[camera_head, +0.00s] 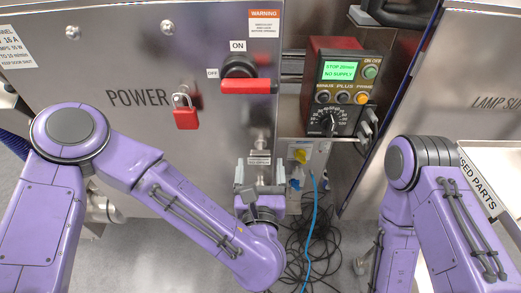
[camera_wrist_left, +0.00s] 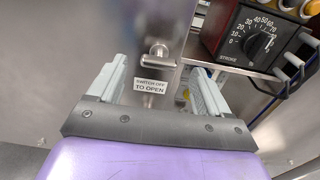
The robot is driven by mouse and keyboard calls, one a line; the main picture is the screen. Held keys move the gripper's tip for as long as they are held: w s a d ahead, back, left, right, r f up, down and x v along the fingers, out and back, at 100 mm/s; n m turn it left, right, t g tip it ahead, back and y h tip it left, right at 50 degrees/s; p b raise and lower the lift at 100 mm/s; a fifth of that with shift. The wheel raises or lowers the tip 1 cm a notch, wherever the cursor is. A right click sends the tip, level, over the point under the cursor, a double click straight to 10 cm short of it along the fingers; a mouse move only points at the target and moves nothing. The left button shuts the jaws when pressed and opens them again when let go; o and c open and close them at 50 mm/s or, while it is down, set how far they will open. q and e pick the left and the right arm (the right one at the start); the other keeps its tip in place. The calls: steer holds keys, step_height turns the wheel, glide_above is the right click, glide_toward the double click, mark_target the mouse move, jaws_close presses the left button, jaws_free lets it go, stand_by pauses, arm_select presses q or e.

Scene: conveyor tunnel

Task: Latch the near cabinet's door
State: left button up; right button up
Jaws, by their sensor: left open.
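The near cabinet's steel door (camera_head: 140,60), marked POWER, fills the left of the head view. A small T-shaped latch handle (camera_wrist_left: 158,50) shows in the wrist view, its bar roughly level, above a label (camera_wrist_left: 150,86) reading SWITCH OFF TO OPEN. My left gripper (camera_head: 260,172) is open at the door's lower right edge. In the wrist view its fingers (camera_wrist_left: 160,72) stand either side of the handle and label, apart from the handle. I cannot tell whether the door is fully flush. My right arm shows at the right, but its gripper is not visible.
A red-handled rotary switch (camera_head: 247,85) and a red padlock (camera_head: 186,117) are on the door. A control box (camera_head: 340,88) stands right of it. Black cables and a blue hose (camera_head: 313,225) lie below. Another cabinet (camera_head: 480,75) stands at the right.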

mark_target(260, 155)
arm_select(q)
steer(key=w, duration=0.5)
steer(key=shift+w, duration=0.2)
steer(key=c, duration=1)
